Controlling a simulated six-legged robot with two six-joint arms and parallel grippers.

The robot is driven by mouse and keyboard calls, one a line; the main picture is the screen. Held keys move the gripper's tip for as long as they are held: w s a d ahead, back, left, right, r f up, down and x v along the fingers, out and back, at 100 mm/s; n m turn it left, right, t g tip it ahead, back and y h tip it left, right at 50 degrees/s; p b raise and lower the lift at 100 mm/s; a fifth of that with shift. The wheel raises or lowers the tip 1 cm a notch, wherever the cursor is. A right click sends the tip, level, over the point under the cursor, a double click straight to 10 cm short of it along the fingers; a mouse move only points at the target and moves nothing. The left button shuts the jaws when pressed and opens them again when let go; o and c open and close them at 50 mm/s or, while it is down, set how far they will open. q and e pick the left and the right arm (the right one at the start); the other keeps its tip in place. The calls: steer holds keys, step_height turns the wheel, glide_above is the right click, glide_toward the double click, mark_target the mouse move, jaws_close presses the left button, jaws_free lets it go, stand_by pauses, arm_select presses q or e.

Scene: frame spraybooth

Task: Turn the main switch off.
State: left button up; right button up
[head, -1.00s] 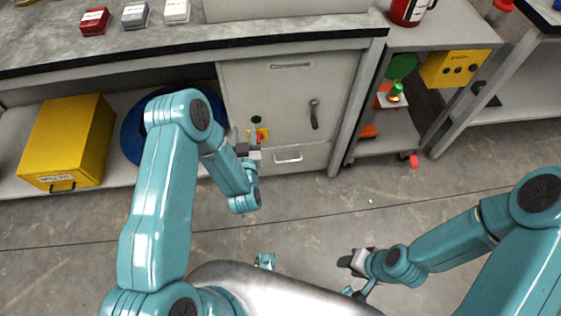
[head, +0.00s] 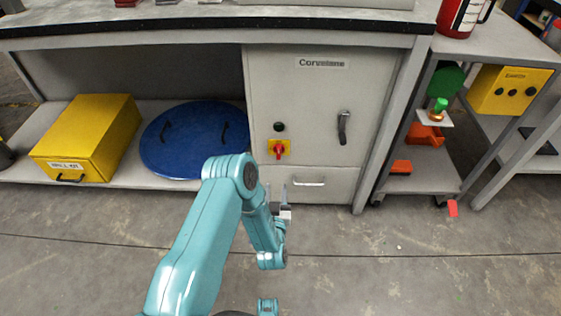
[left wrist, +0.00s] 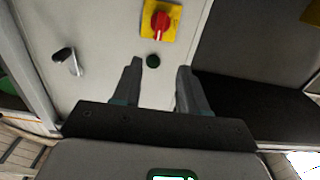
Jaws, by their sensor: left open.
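The main switch (head: 278,149) is a red rotary knob on a yellow square plate, on the grey cabinet door below a small dark round button (head: 279,127). In the left wrist view the red knob (left wrist: 160,25) is near the top, beyond the fingertips, with the dark button (left wrist: 153,61) showing between the fingers. My left gripper (head: 278,191) is open and empty, below the switch in the head view and in front of the cabinet. It also shows in the left wrist view (left wrist: 159,68), apart from the knob. My right gripper is out of view.
A black door handle (head: 343,127) is right of the switch, and a drawer handle (head: 309,183) is below. A yellow box (head: 88,137) and a blue round lid (head: 194,139) lie on the left shelf. A small cart (head: 420,172) stands right.

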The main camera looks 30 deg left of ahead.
mark_target(278, 152)
arm_select(q)
steer(key=b+x, duration=0.4)
steer(key=x, duration=1)
steer(key=shift+w+b, duration=0.4)
steer(key=shift+w, duration=0.05)
steer(key=shift+w+a+r, duration=0.1)
steer(key=shift+w+a, duration=0.15)
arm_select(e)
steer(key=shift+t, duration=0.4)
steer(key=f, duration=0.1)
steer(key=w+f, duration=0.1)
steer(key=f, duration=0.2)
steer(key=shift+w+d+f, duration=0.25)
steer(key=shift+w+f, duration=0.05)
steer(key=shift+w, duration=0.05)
arm_select(q)
jaws_close()
